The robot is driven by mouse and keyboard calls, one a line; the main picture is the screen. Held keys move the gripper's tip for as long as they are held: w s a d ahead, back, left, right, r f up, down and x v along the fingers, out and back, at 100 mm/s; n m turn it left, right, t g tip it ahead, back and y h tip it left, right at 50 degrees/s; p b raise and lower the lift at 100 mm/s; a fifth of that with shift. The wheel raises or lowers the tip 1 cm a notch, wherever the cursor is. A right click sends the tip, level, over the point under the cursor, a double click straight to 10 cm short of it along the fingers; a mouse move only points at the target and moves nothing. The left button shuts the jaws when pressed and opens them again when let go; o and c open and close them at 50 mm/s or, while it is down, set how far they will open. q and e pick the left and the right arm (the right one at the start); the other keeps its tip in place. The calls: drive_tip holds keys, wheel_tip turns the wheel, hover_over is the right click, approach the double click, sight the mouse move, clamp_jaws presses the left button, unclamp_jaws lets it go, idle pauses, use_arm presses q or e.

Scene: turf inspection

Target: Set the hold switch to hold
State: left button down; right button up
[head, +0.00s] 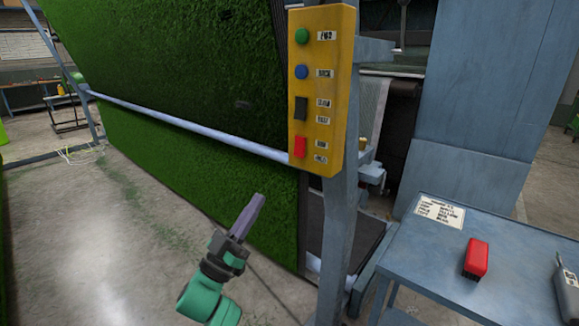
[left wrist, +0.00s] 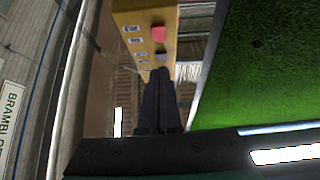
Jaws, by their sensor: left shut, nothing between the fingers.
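The yellow control panel (head: 325,85) is mounted on a blue-grey post at the centre of the head view. Its lowest control is the red hold switch (head: 300,147), beside labels that seem to read RUN and HOLD; which way it is set is too small to tell. In the left wrist view the panel (left wrist: 128,18) and the red switch (left wrist: 158,33) show beyond the fingertips. My left gripper (head: 259,200) is shut and empty, below and left of the panel, apart from it. Its closed fingers also show in the left wrist view (left wrist: 160,75). My right gripper is in neither view.
Above the red switch are a dark switch (head: 301,108), a blue button (head: 301,72) and a green button (head: 302,36). Green turf (head: 170,70) hangs behind a pale rail. A blue table (head: 440,265) at right holds a red-topped brush (head: 476,258) and a grey device.

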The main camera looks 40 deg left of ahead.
use_arm(q)
drive_tip(key=p, duration=0.4)
approach(298, 150)
wheel_tip(298, 150, up, 5)
drive_tip(key=w, duration=0.1)
drive_tip(key=w+f, duration=0.1)
drive_tip(key=w, duration=0.1)
drive_tip(key=shift+w+p, duration=0.35)
drive_tip(key=shift+w+f, duration=0.2)
drive_tip(key=shift+w, duration=0.3)
drive_tip(key=shift+s, duration=0.1)
